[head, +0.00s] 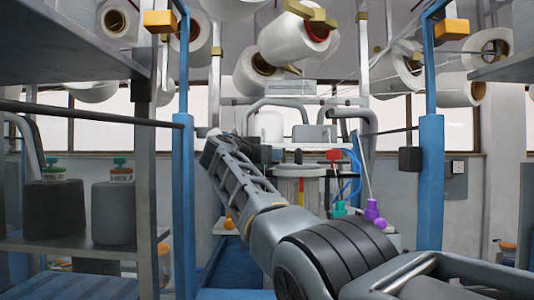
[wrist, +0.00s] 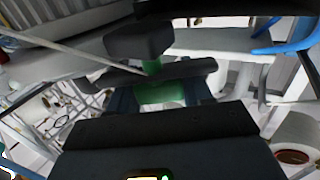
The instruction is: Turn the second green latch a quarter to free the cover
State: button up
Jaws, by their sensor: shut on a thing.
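A green latch (wrist: 160,95) shows in the middle of the wrist view. My gripper (wrist: 162,92) is shut on it, with a dark finger at either side. A short green piece (wrist: 152,67) shows just beyond it, under a dark block (wrist: 140,40); I cannot tell whether it is part of the same latch. In the head view my arm reaches forward and left to the machine, and its far end hides the held latch. The cover cannot be told apart clearly in either view.
Blue posts (head: 431,180) stand at both sides of the bay. White yarn cones (head: 292,38) hang overhead. A shelf (head: 75,245) with dark and grey cones is at the left. Red (head: 333,155), teal (head: 339,208) and purple (head: 372,210) parts sit right of my arm.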

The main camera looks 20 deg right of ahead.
jog(key=o, duration=1)
jog(key=shift+c, duration=0.2)
jog(key=shift+r, duration=0.15)
jog(key=r, duration=0.1)
jog(key=d+r+b, duration=0.1)
jog(key=r, duration=0.1)
jog(key=s+r+b, duration=0.1)
jog(key=shift+d+r, duration=0.2)
jog(key=shift+d, duration=0.05)
jog(key=s+d+r+b, duration=0.3)
jog(key=s+d+r, duration=0.2)
jog(key=d, duration=0.3)
jog(key=shift+d+r, duration=0.2)
jog(key=shift+r, duration=0.45)
jog(key=shift+s, duration=0.1)
jog(key=shift+c, duration=0.3)
